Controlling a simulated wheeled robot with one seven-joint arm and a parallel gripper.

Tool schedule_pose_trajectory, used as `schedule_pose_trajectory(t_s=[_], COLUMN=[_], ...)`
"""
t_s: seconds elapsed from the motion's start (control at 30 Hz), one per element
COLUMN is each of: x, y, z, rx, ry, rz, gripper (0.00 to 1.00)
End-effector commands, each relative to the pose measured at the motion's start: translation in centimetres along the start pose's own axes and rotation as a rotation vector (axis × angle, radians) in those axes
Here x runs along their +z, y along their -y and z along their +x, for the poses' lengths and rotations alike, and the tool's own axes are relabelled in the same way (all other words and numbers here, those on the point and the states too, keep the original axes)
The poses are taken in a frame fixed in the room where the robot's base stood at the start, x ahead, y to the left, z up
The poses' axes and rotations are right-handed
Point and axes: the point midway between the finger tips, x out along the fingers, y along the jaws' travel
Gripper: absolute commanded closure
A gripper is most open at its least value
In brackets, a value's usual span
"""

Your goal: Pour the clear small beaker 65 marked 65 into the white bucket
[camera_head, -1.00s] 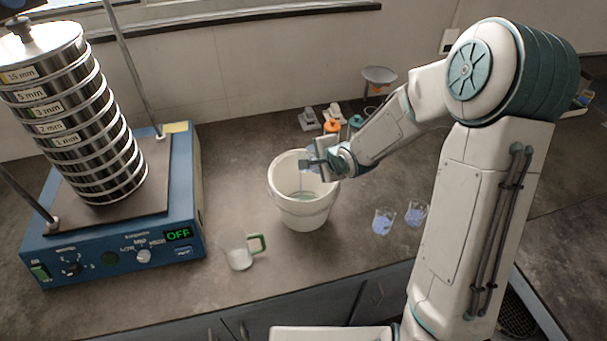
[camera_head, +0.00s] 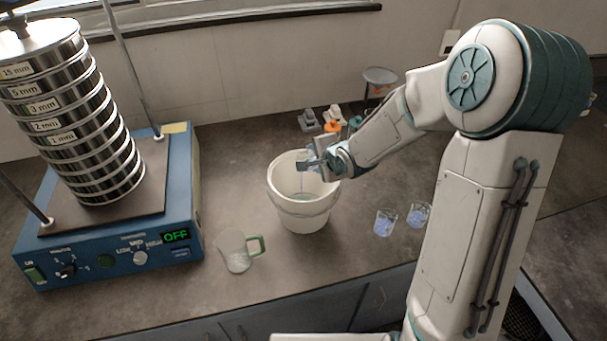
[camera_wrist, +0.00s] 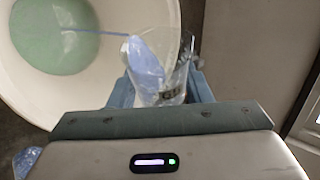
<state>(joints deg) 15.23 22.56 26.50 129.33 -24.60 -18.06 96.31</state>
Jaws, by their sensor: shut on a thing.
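The white bucket (camera_head: 303,218) stands on the counter in the head view. Its inner wall (camera_wrist: 118,14) and a pale green content at its bottom show in the wrist view. My gripper (camera_head: 312,163) is over the bucket's right back rim, shut on a clear small beaker (camera_wrist: 160,72). The beaker is tilted toward the bucket and holds a blue liquid. A thin blue stream runs from it into the bucket. The beaker's marking is partly hidden and I cannot read it fully. My fingers (camera_wrist: 160,90) also show in the wrist view.
Two small beakers with blue contents (camera_head: 384,223) (camera_head: 417,214) stand right of the bucket. A clear jug with a green handle (camera_head: 235,252) stands front left. The blue sieve shaker (camera_head: 110,262) fills the left. Small bottles and a scale (camera_head: 379,76) stand behind.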

Motion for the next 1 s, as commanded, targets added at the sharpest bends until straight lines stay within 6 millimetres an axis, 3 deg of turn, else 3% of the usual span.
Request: schedule_pose_trajectory(t_s=[1.0], x=[-0.05], y=[0.22], z=[-0.11], rx=[-0.021], ry=[-0.039], rz=[-0.049], gripper=[0.80])
